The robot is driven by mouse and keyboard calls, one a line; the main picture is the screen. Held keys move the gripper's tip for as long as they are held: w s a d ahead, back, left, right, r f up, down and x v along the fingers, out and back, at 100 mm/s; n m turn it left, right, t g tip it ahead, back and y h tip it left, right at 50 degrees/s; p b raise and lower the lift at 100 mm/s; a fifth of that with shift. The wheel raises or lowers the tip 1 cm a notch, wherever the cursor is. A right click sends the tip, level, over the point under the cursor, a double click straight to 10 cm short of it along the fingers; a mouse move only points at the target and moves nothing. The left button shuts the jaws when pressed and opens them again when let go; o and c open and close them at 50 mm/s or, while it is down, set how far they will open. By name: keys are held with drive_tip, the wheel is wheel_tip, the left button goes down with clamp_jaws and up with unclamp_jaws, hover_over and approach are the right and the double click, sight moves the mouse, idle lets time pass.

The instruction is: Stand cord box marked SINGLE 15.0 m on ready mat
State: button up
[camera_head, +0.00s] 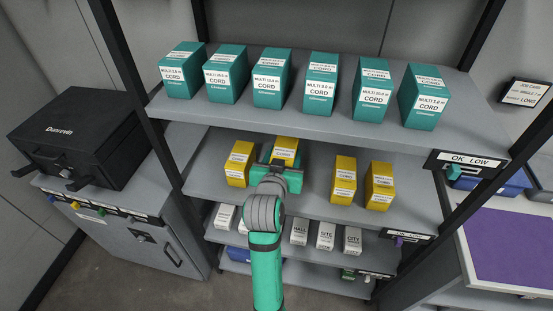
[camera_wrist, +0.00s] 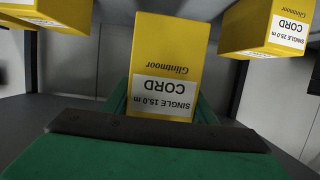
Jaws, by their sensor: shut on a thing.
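The yellow cord box marked SINGLE 15.0 m (camera_wrist: 165,65) is between my gripper's fingers in the wrist view, its label upside down there. In the head view the same box (camera_head: 285,147) shows above my gripper (camera_head: 279,168) on the middle shelf, partly hidden by it. My gripper (camera_wrist: 160,105) is shut on this box. Whether the box still touches the shelf cannot be told. The purple mat (camera_head: 510,243) on the bench at the right may be the ready mat; no marking on it can be read.
Other yellow boxes stand on the middle shelf (camera_head: 310,180), one left (camera_head: 240,163) and two right (camera_head: 343,180). A SINGLE 25.0 m box (camera_wrist: 268,27) is close by. Several teal boxes (camera_head: 322,84) fill the top shelf. A dark upright post (camera_head: 447,225) stands between shelf and bench.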

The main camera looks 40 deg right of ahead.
drive_tip(key=s+r, duration=0.3)
drive_tip(key=s, duration=0.5)
drive_tip(key=shift+s+a+r, duration=0.15)
drive_tip(key=shift+a+r, duration=0.1)
drive_tip(key=shift+a, duration=0.1)
